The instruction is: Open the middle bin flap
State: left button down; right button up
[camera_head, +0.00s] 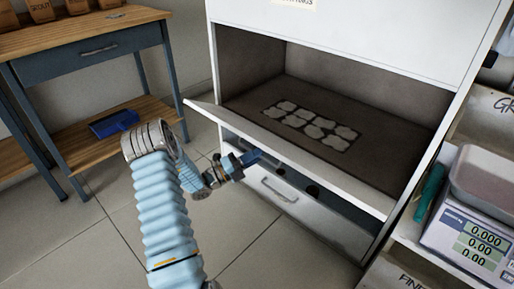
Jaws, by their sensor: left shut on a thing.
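The middle bin flap (290,140) of the white cabinet is tipped outward and down, showing as a long pale panel along the bin's front. The bin behind it is open, and its dark floor (385,165) shows, with a sheet of pale rounded shapes (312,125) on it. My left gripper (250,158) is at the outer side of the flap, below its upper edge, shut on what appears to be the flap's handle. The handle itself is hidden. My right gripper is not in view.
A closed upper panel (370,35) is above. A scale (470,235) and a green tool (430,190) are at right. A wooden bench (75,40) with a blue object (114,123) stands left. Tiled floor is clear between.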

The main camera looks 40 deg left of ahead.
pick_arm(q)
jog(key=shift+f, duration=0.55)
jog(key=c, duration=1.2)
grip_release()
jog(key=shift+w+f, duration=0.1)
jog(key=shift+w, duration=0.05)
jog(key=shift+o, duration=0.2)
jog(key=v, duration=1.4)
jog(key=shift+w+d, duration=0.1)
